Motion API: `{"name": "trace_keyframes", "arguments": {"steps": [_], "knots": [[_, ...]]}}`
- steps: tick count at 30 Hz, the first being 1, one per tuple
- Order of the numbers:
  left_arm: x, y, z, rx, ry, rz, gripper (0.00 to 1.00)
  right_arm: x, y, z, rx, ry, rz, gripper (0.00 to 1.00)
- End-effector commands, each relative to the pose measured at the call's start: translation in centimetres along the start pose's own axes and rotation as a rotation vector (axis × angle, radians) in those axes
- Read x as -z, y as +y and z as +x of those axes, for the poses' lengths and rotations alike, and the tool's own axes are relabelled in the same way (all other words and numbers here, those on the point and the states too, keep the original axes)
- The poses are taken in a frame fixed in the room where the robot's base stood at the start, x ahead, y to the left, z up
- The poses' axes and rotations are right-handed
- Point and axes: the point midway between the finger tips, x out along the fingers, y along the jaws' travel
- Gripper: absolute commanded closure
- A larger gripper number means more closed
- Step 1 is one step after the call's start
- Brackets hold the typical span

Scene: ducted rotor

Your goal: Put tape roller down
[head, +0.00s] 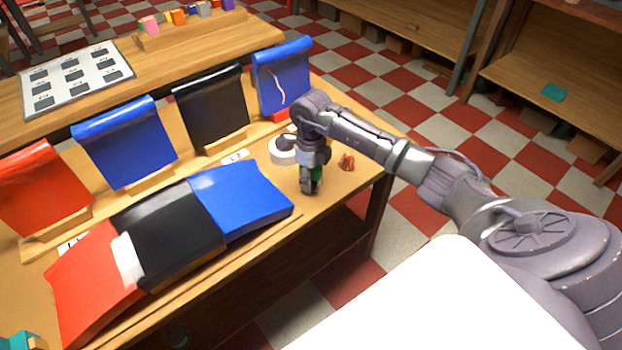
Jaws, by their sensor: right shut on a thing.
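My right gripper (311,184) reaches down over the right end of the wooden table, pointing at the tabletop. It is shut on a small, mostly hidden thing with a green part (316,173), which I take to be the tape roller. The fingers hide most of it, and I cannot tell whether it touches the table. My left gripper is not in view.
A white roll (281,155) lies just behind my right gripper. A small reddish-brown piece (346,162) lies to its right. A blue panel (240,198) lies to its left, beside black (168,235) and red (90,285) ones. Upright panels stand behind.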

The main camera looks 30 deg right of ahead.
Motion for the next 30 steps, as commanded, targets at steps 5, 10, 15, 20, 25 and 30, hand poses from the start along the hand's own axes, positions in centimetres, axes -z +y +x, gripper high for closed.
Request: {"name": "trace_keyframes", "arguments": {"steps": [5, 10, 15, 20, 25, 30], "knots": [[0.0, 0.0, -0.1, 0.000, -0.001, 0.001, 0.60, 0.0, -0.1, 0.7, 0.000, -0.002, 0.001, 1.00], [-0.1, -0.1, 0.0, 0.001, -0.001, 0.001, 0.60, 0.0, -0.1, 0.8, 0.000, -0.002, 0.001, 1.00], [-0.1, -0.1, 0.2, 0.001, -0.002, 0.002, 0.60, 0.0, -0.1, 1.0, 0.001, -0.001, 0.001, 0.51], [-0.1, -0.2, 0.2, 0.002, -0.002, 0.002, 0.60, 0.0, -0.1, 1.0, 0.000, -0.001, 0.000, 0.38], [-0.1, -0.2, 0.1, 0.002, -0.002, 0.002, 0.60, 0.0, -0.1, 1.0, 0.000, -0.001, 0.000, 0.38], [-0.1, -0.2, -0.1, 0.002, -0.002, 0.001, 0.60, -0.1, -0.1, 0.1, 0.002, -0.004, 0.000, 0.38]]}}
